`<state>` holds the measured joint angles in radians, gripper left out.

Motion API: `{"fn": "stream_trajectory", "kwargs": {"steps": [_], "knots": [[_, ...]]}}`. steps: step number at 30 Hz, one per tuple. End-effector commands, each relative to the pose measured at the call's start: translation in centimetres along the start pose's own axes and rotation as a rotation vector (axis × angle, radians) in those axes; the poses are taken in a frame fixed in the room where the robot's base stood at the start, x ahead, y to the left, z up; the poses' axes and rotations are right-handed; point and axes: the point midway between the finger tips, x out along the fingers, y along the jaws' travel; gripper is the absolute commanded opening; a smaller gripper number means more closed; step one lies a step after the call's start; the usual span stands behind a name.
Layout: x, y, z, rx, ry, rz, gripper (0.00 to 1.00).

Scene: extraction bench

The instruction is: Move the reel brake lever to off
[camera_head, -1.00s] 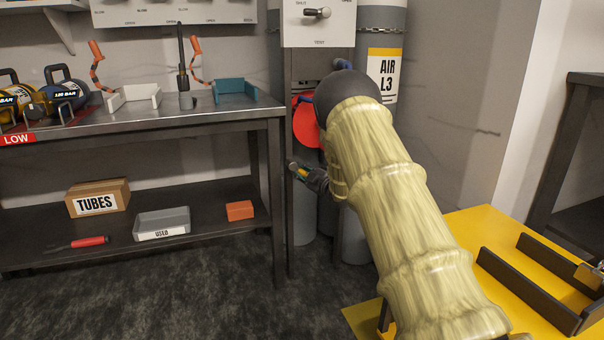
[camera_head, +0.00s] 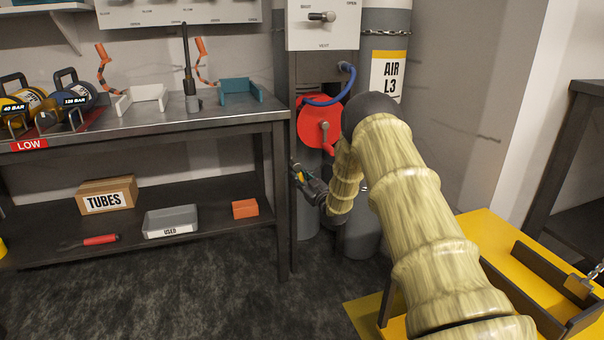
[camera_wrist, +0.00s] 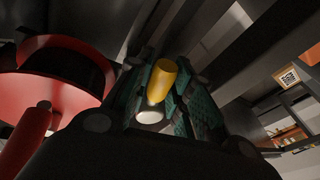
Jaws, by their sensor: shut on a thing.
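The red hose reel (camera_head: 311,127) with a blue hose stands below the vent panel, partly hidden by my arm. It fills the left of the wrist view (camera_wrist: 40,92), with a red crank handle in front of it. My gripper (camera_head: 299,172) is beside the bench's right front leg, below and left of the reel. In the wrist view my gripper (camera_wrist: 165,92) is shut on a short yellow grip with a white end, which appears to be the brake lever (camera_wrist: 162,80). The lever's base and any off marking are hidden.
The bench (camera_head: 230,122) and its lower shelf are close to the left of my gripper. A grey air cylinder (camera_head: 388,75) stands behind my arm. A yellow platform (camera_head: 480,235) is at right. The floor in front of the bench is clear.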

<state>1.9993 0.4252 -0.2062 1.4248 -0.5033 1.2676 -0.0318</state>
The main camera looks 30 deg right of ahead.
Motion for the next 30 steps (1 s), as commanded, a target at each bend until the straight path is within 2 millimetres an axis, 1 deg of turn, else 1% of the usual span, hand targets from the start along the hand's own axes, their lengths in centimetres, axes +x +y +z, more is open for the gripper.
{"fn": "stream_trajectory", "kwargs": {"steps": [6, 19, 20, 21, 23, 24, 30], "knots": [[-0.07, -0.21, 0.15, 0.052, 0.008, 0.013, 0.0], [-0.09, -0.25, 0.23, 0.062, 0.009, 0.015, 0.0], [-0.09, -0.26, 0.23, 0.062, 0.009, 0.015, 0.24], [-0.09, -0.26, 0.23, 0.062, 0.009, 0.015, 0.31], [-0.07, -0.27, 0.2, 0.061, 0.009, 0.015, 0.42], [-0.04, -0.3, 0.18, 0.061, 0.01, 0.015, 0.44], [0.05, -0.37, 0.08, 0.061, 0.011, 0.014, 0.44]]}}
